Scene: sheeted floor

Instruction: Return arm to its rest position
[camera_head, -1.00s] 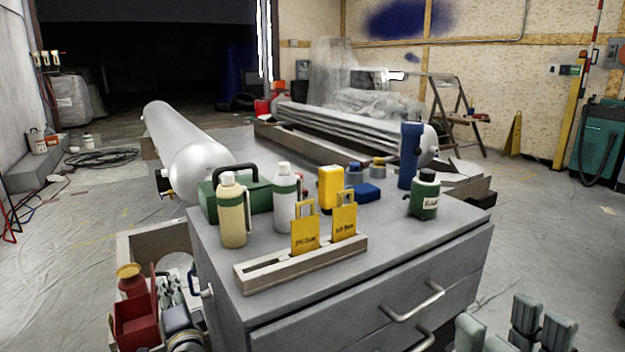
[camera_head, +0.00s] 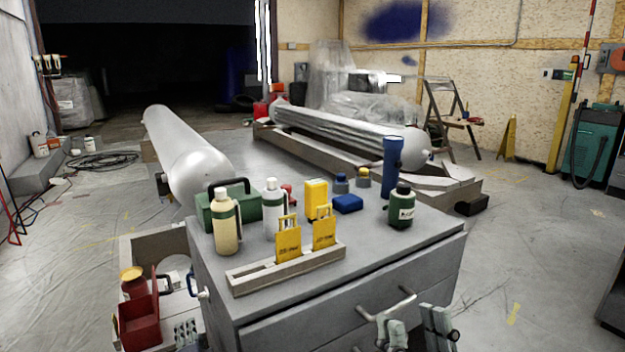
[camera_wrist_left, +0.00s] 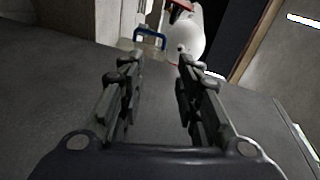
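In the left wrist view, a dark grey surface lies beyond the fingers, with a blue handle (camera_wrist_left: 150,38) and a white rounded object (camera_wrist_left: 188,40) farther off.
The grey cabinet (camera_head: 340,270) carries bottles, a green toolbox (camera_head: 213,211), and a slotted rack (camera_head: 245,283) with two yellow tags (camera_head: 288,243). A low container with a red box (camera_head: 138,318) stands at the left. Open sheeted floor (camera_head: 530,255) lies at the right.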

